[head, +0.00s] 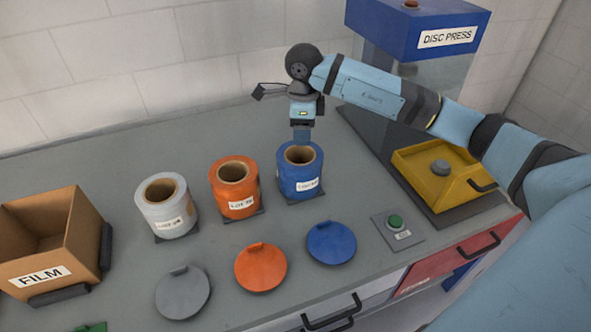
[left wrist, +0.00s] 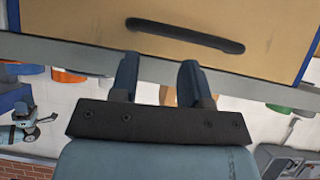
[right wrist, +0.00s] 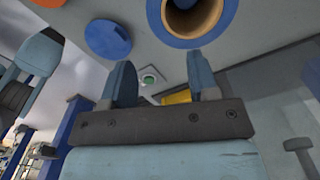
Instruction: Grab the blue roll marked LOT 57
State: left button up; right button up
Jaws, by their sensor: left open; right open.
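The blue roll (head: 299,183) stands upright on a dark pad on the grey counter, its brown core open at the top. Its white label is too small to read surely. My right gripper (head: 302,138) is open and points down just above the roll's back rim. In the right wrist view the roll (right wrist: 182,41) shows at the top, beyond the open, empty fingers (right wrist: 162,78). My left gripper is outside the head view. In the left wrist view its fingers (left wrist: 160,75) are open and empty, near a tan panel with a black handle (left wrist: 185,35).
An orange roll (head: 234,197) and a white roll (head: 168,215) stand left of the blue one. Grey, orange and blue (head: 331,243) discs lie in front. A FILM box (head: 40,240) is far left. The disc press (head: 418,25), yellow tray (head: 440,177) and green button (head: 395,221) are right.

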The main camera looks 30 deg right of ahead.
aim_at(300, 167)
jog(key=f, duration=0.8)
jog(key=shift+d+f, duration=0.1)
jog(key=shift+d, duration=0.1)
jog(key=shift+a+f+p, duration=0.2)
jog(key=shift+f+p, duration=0.15)
jog(key=shift+f, duration=0.95)
jog(key=shift+a+f+p, duration=0.2)
jog(key=shift+f+p, duration=0.1)
jog(key=shift+f, duration=1)
grip_shut()
jog(key=shift+r, duration=0.1)
